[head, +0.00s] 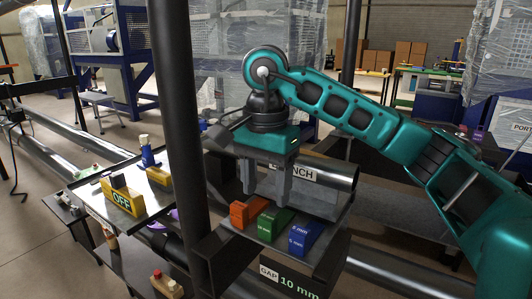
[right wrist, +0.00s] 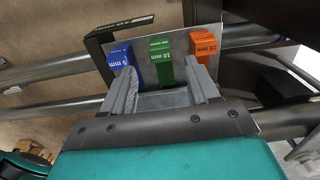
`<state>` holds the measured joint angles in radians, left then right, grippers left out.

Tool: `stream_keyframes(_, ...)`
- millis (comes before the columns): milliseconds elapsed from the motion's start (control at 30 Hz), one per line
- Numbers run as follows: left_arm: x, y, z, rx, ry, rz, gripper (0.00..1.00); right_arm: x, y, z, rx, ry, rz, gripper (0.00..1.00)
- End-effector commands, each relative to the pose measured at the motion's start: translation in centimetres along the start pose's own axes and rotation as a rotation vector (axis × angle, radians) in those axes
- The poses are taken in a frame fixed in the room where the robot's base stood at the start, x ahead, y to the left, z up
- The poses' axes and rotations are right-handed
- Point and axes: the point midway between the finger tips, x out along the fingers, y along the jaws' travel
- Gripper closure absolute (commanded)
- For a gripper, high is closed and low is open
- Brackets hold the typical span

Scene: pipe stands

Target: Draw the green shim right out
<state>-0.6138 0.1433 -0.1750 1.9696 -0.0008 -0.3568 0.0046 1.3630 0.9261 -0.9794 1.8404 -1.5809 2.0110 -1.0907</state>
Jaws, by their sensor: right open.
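The green shim (head: 276,222) sits in the middle of a row of three on a small grey shelf, between the orange shim (head: 248,211) and the blue shim (head: 304,237). My right gripper (head: 268,192) points down just above and behind the row, its fingers apart and empty. In the right wrist view the green shim (right wrist: 162,46), marked 10 mm, lies in line with the gap between the fingertips (right wrist: 161,70). The blue shim (right wrist: 122,56) and orange shim (right wrist: 202,44) lie to either side. I cannot tell whether a finger touches any shim. My left gripper is not in view.
A sign reading GAP 10 mm (head: 290,283) hangs below the shelf. A dark upright post (head: 182,130) stands left of the shims. A steel pipe (head: 335,178) runs behind them. A tray (head: 152,205) with a yellow OFF block (head: 122,201) is at left.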

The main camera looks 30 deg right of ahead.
Motion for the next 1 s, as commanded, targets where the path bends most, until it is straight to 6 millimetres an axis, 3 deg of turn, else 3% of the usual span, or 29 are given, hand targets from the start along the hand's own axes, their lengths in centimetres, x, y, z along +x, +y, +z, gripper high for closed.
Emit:
stream_keyframes(33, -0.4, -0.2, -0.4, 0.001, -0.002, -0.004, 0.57, -1.6, 0.0, -0.1, 0.002, 0.003, -0.004, 0.40)
stream_keyframes(100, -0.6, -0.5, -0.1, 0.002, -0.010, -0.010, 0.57, -2.7, 0.0, -0.1, 0.002, 0.002, -0.004, 0.40)
stream_keyframes(300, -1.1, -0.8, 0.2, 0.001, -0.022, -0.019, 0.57, -4.9, 0.0, 0.0, 0.001, 0.000, -0.001, 0.40)
stream_keyframes(1000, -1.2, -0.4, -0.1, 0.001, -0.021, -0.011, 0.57, -5.3, 0.0, 0.0, 0.000, -0.001, 0.001, 0.40)
